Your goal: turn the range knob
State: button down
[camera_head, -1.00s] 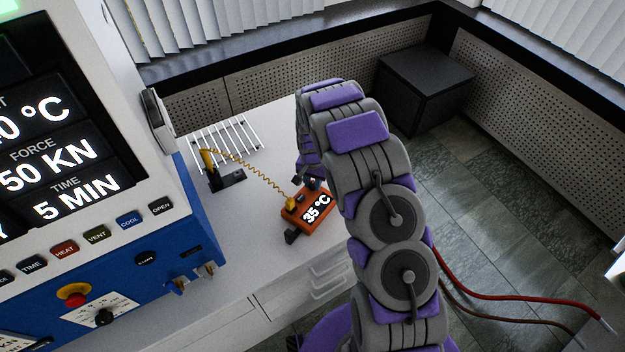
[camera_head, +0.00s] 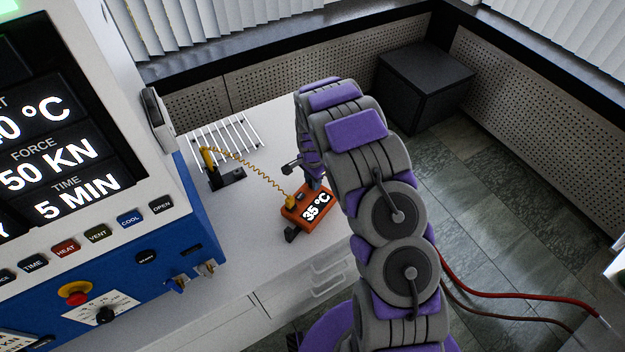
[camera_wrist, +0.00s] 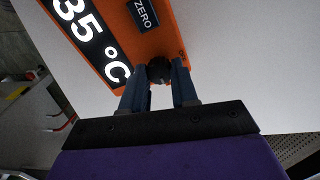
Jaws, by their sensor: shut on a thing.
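The orange meter (camera_head: 294,214) lies on the white bench, its display reading 35 °C. In the wrist view the meter (camera_wrist: 158,42) fills the upper middle, with a dark ZERO label (camera_wrist: 144,14) near its edge. A round black knob (camera_wrist: 159,70) sits at the near end of its face; I take it as the range knob. My gripper (camera_wrist: 160,76) is shut on this knob, one finger on each side. In the head view my gripper (camera_head: 314,185) is at the meter's far edge, mostly hidden by my arm.
A coiled yellow cord (camera_head: 258,175) runs from the meter to a yellow-handled probe on a dark stand (camera_head: 227,178). A white wire rack (camera_head: 240,132) lies behind. The blue press (camera_head: 175,245) with its control panel stands left. Bare bench (camera_head: 262,235) surrounds the meter.

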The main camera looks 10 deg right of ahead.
jog(key=c, duration=0.9)
grip_release()
jog(key=shift+o, duration=0.2)
notch_tip(320, 180, up, 17)
jog(key=p, duration=0.2)
jog(key=shift+r, duration=0.15)
